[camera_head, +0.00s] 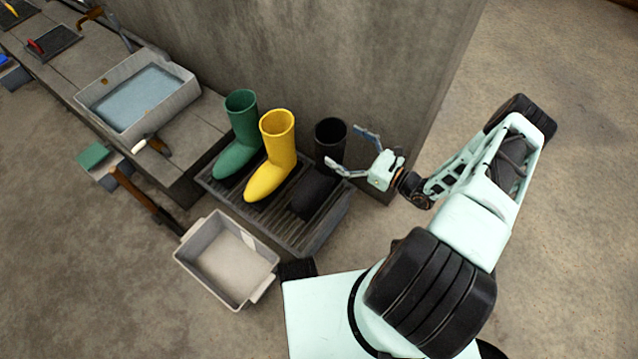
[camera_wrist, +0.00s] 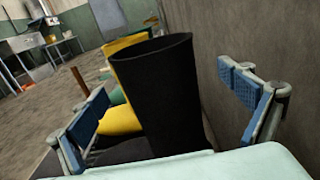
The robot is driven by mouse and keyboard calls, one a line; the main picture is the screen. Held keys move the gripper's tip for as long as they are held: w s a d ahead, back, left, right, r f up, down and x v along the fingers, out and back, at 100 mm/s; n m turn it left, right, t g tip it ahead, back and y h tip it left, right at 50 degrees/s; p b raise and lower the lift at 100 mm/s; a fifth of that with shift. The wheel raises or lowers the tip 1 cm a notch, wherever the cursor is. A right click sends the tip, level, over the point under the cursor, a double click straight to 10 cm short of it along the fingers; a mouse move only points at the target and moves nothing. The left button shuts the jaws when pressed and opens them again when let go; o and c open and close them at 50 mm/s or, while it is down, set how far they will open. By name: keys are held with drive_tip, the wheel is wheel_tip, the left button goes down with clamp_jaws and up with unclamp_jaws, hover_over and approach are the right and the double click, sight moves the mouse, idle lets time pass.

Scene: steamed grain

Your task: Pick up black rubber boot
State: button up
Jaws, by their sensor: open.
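The black rubber boot (camera_head: 329,142) stands upright at the right end of a ridged grey tray, its toe pointing toward the lower left. My gripper (camera_head: 348,150) is open at the boot's shaft, coming from the right. In the wrist view, the black boot's shaft (camera_wrist: 160,95) rises between the two blue-padded fingers of my gripper (camera_wrist: 165,110). Part of the boot is hidden behind my gripper in the head view.
A yellow boot (camera_head: 273,155) and a green boot (camera_head: 239,135) stand left of the black one on the tray (camera_head: 318,243). A concrete wall (camera_head: 330,60) rises close behind. A grey bin (camera_head: 228,262) sits in front, and a water basin (camera_head: 140,97) is at left.

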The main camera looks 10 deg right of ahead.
sight(319, 131)
drive_tip(key=x, duration=0.2)
drive_tip(key=b+x, duration=0.1)
drive_tip(key=x, duration=0.1)
drive_tip(key=shift+a+r, duration=0.25)
drive_tip(key=shift+c, duration=0.5)
drive_tip(key=c, duration=2.1)
